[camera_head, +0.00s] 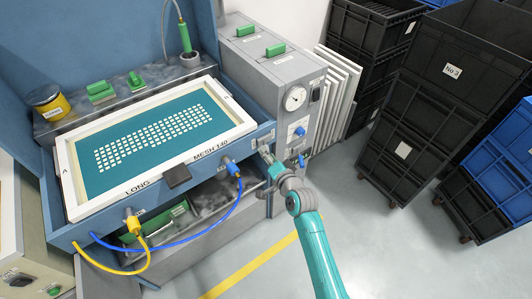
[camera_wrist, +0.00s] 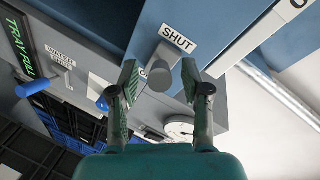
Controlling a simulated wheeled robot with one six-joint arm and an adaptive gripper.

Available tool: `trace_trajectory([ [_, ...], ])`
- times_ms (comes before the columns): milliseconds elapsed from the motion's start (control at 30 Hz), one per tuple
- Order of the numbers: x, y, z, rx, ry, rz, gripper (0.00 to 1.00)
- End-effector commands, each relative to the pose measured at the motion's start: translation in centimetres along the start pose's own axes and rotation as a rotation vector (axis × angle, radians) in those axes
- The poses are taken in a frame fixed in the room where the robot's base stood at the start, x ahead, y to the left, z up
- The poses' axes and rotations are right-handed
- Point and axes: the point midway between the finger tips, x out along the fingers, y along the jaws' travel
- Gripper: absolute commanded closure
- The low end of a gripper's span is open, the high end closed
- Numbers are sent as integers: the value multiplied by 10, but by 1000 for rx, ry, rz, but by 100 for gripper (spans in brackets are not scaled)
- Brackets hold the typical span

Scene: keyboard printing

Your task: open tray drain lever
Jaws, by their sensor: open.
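In the wrist view a grey lever (camera_wrist: 162,62) with a rounded end sticks out of a blue-grey panel, just below a white label reading SHUT (camera_wrist: 179,39). My gripper (camera_wrist: 158,79) is open, with one green-padded finger on each side of the lever. I cannot tell whether either pad touches it. Another label behind the lever is mostly hidden. In the head view my gripper (camera_head: 268,163) is at the right front corner of the blue sink unit (camera_head: 262,133); the lever is too small and covered to make out there.
A framed screen (camera_head: 214,92) lies on the unit. Blue and yellow hoses (camera_head: 143,262) hang in front. Black crates (camera_head: 425,105) stand right; floor between is clear.

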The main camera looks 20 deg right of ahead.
Motion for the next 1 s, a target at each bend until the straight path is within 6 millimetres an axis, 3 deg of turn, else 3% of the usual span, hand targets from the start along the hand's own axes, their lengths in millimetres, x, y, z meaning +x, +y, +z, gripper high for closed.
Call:
trace_trajectory([
  [200,16,0,0,-1,0,0,52],
  [500,17,0,0,-1,0,0,52],
  [567,17,0,0,-1,0,0,65],
  [700,17,0,0,-1,0,0,100],
  [1000,17,0,0,-1,-1,0,100],
])
